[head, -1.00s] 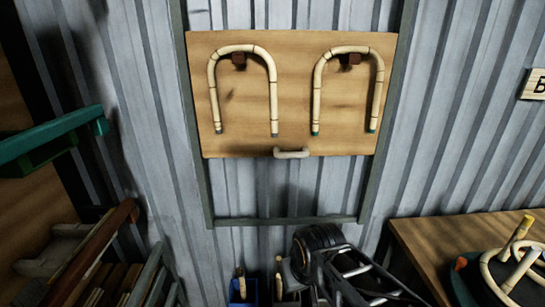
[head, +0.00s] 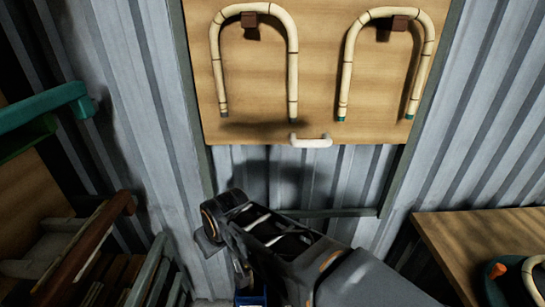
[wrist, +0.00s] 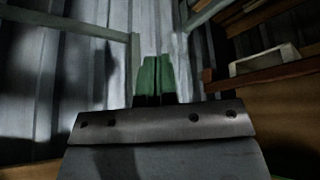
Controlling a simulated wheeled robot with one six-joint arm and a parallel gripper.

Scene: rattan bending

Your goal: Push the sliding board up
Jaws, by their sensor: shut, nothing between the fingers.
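The sliding board (head: 322,80) is a light wood panel in a grey upright frame, in the upper middle of the head view. A small pale handle (head: 311,141) sits at its bottom edge. My arm rises from the bottom of the head view and its top is below the handle, apart from it in the picture. My gripper's fingertips cannot be made out there. In the wrist view my gripper (wrist: 157,78) shows two green fingers held together with nothing between them. Neither the board nor its handle can be made out in the wrist view.
Two bent rattan hoops, one left (head: 292,70) and one right (head: 348,70), hang on the board. A wooden table (head: 450,235) stands at right. A rack with wooden pieces (head: 90,245) and a green bar (head: 40,107) are at left. The frame's crossbar (head: 340,212) runs below the board.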

